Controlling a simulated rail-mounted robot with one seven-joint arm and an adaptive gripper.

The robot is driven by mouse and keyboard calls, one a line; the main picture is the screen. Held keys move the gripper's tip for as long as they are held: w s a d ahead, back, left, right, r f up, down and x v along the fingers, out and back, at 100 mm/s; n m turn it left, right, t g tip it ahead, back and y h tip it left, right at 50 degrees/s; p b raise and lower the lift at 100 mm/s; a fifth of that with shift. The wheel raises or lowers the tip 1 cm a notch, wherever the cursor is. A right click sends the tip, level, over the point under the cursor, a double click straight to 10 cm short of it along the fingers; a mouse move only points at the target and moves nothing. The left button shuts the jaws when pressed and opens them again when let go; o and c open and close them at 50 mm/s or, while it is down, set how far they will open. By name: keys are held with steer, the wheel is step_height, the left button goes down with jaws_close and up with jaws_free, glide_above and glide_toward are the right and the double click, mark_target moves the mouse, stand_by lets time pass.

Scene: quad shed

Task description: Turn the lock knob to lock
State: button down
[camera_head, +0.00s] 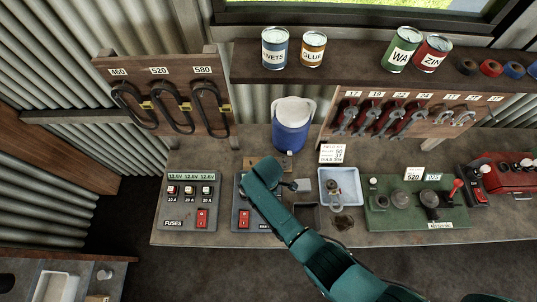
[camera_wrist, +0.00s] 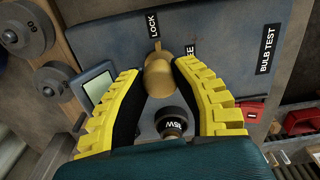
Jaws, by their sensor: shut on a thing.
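In the wrist view, a brass lock knob (camera_wrist: 158,76) stands on a grey panel (camera_wrist: 215,35). Its small pointer (camera_wrist: 157,46) points up the panel, towards the LOCK label (camera_wrist: 153,25). A second label (camera_wrist: 189,50), partly hidden by a finger, ends in "EE". My gripper (camera_wrist: 158,68) has its yellow-edged fingers closed on the knob's two sides. In the head view, the same panel (camera_head: 243,217) lies on the bench under my teal arm, which hides the knob and the fingers.
A dark round socket (camera_wrist: 173,121) marked W5W sits between my fingers, below the knob. A small display (camera_wrist: 98,90) is at the left. The fuse panel (camera_head: 188,212), blue jug (camera_head: 291,130) and pale tray (camera_head: 341,172) stand around the panel on the bench.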

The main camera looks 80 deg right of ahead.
steer(key=shift+n, duration=0.5)
steer(key=c, duration=0.7)
jaws_free()
steer(key=shift+c, duration=0.2)
step_height(320, 180, up, 12)
steer(key=shift+a, duration=0.1)
